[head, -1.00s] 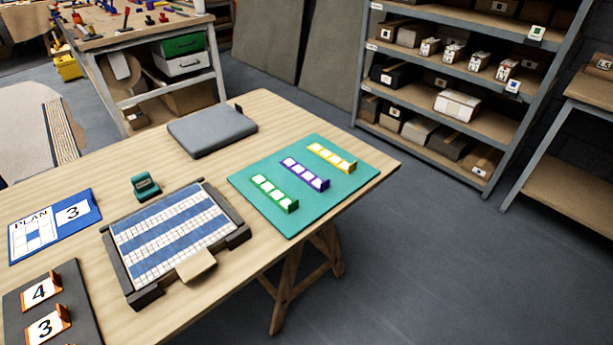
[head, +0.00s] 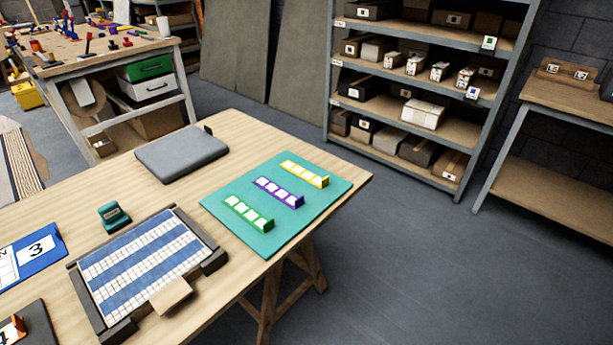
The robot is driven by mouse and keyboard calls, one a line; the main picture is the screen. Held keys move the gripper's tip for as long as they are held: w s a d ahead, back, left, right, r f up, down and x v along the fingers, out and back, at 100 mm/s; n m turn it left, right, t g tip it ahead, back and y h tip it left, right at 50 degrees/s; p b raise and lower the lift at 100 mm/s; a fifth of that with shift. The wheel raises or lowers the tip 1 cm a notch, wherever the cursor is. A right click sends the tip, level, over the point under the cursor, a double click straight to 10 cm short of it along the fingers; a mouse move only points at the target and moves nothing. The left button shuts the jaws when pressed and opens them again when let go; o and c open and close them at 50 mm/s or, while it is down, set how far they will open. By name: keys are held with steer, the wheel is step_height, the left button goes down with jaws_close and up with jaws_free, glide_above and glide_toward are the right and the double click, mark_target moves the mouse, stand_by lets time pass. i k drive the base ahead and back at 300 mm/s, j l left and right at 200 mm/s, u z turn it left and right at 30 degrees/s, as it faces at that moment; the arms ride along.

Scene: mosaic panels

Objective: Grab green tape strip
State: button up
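The green tape strip (head: 248,214) lies on a teal mat (head: 264,247) at the right end of the wooden table. It has white squares along it and a raised green end at its right. It is the strip nearest the front, beside a purple strip (head: 279,192) and a yellow strip (head: 305,173) on the same mat. The three strips lie apart, roughly parallel. My gripper is not in the head view.
A dark-framed panel with blue and white bands (head: 150,265) lies left of the mat. A teal block (head: 114,215) and a grey pad (head: 181,154) lie behind it. A blue plan board (head: 36,255) is at left. Open floor (head: 420,260) lies to the right.

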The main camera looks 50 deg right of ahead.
mark_target(258, 221)
steer(key=z, duration=0.35)
steer(key=i+j+z, duration=0.15)
steer(key=j+z, duration=0.2)
steer(key=j, duration=0.2)
steer(key=i+j+z, duration=0.1)
steer(key=j+z, duration=0.3)
steer(key=j, duration=0.2)
steer(key=j+z, duration=0.15)
steer(key=j, duration=1.8)
